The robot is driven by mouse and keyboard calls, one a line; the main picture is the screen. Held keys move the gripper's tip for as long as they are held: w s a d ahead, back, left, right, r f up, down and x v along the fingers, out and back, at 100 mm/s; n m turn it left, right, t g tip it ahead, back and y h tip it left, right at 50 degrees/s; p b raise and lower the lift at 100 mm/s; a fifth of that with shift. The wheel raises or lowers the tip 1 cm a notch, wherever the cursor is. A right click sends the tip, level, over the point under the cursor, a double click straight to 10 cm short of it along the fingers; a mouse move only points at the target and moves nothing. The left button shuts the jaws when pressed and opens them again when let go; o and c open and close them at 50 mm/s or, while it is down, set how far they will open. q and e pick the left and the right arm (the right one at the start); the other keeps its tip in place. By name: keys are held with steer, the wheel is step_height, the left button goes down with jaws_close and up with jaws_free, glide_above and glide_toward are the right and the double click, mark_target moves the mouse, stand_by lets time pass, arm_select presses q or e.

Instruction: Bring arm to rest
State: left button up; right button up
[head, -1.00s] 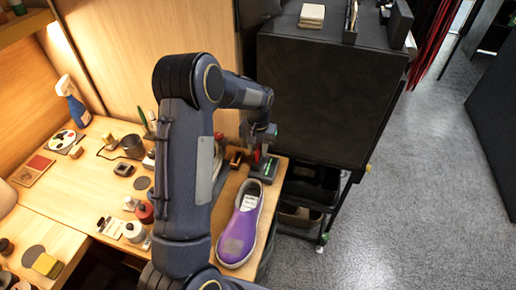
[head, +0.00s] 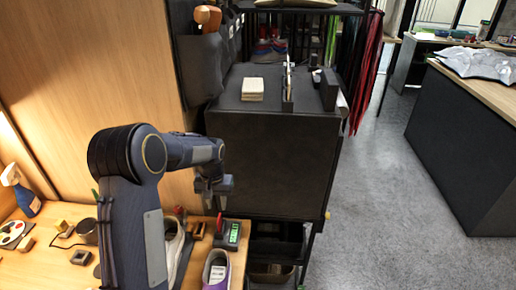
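My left arm comes in from the lower left and bends over the wooden desk (head: 40,265). My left gripper (head: 213,203) hangs in the air above the back right corner of the desk, in front of the black cabinet. Its fingers point down and look apart, with nothing between them. Below it is a small device with a green display (head: 233,234) and a red part beside it. A purple sneaker (head: 215,276) lies in front of the device, cut off by the lower edge. A pale shoe (head: 174,250) is partly hidden behind my arm. My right gripper is not in view.
The black cabinet (head: 270,165) stands right of the desk, with a pale block (head: 252,89) and an upright holder on top. A blue spray bottle (head: 22,190) and small items stand at the left. The grey floor (head: 370,190) is clear up to the counter (head: 460,150).

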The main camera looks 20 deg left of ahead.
arm_select(q)
steer(key=shift+r, duration=0.1)
steer(key=s+d+r+t+h, duration=0.1)
steer(key=s+d+r+t, duration=0.1)
steer(key=s+r, duration=0.5)
steer(key=s+d+r+t+h, duration=0.1)
steer(key=s+d+r+h, duration=0.15)
steer(key=s+r, duration=0.5)
steer(key=s+d+t, duration=0.1)
steer(key=s+d, duration=0.2)
steer(key=s, duration=0.4)
steer(key=s+d+m+t, duration=0.1)
steer(key=s+d, duration=0.3)
steer(key=s, duration=0.3)
steer(key=shift+s+f+t, duration=0.25)
steer(key=shift+t, duration=0.05)
stand_by(0.3)
